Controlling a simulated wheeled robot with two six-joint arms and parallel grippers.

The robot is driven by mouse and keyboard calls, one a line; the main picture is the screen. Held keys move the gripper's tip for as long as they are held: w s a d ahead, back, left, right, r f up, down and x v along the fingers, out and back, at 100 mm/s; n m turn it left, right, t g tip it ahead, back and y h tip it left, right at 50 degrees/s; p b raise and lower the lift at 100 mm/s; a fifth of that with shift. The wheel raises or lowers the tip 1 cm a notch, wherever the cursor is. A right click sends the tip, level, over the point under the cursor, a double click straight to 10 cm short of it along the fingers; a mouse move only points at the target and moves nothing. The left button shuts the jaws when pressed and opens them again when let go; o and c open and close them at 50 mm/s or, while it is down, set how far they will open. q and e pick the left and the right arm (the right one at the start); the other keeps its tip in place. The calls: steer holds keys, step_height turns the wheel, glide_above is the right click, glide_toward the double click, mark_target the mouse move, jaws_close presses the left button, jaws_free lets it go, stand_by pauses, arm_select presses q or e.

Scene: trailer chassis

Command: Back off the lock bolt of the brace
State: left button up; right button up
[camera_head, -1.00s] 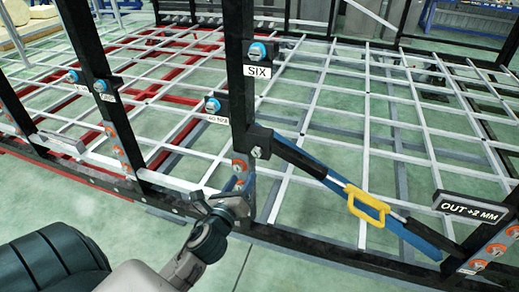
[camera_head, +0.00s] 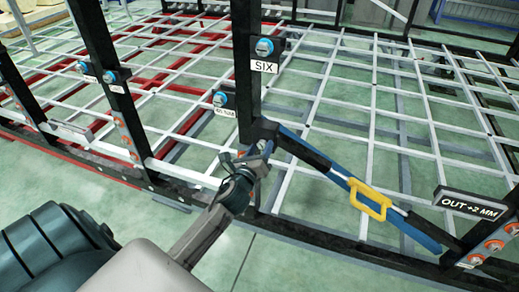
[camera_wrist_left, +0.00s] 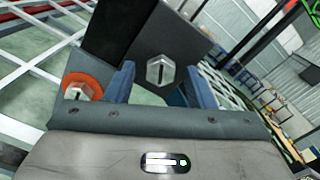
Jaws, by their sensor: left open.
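The brace (camera_head: 318,165) is a black and blue diagonal bar with a yellow handle (camera_head: 369,201), running from the dark upright down to the lower right. Its lock bolt (camera_wrist_left: 160,71) is a silver hex head with a dark slot, on a dark block at the brace's upper end. My left gripper (camera_head: 247,157) is at that end and hides the bolt in the head view. In the left wrist view my gripper (camera_wrist_left: 158,84) is open, one blue-grey finger on each side of the bolt. I cannot tell whether the fingers touch it. My right gripper is not in view.
An orange-ringed bolt (camera_wrist_left: 80,90) sits just left of my fingers. A "SIX" label (camera_head: 264,67) is on the upright above. An "OUT +2 MM" sign (camera_head: 470,204) stands at the right. Frame rails and a light grid lie behind.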

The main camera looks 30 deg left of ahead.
arm_select(q)
steer(key=c, duration=0.9)
steer(key=shift+c, duration=0.5)
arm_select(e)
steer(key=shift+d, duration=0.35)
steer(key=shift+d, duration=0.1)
arm_select(q)
steer(key=shift+n, duration=0.3)
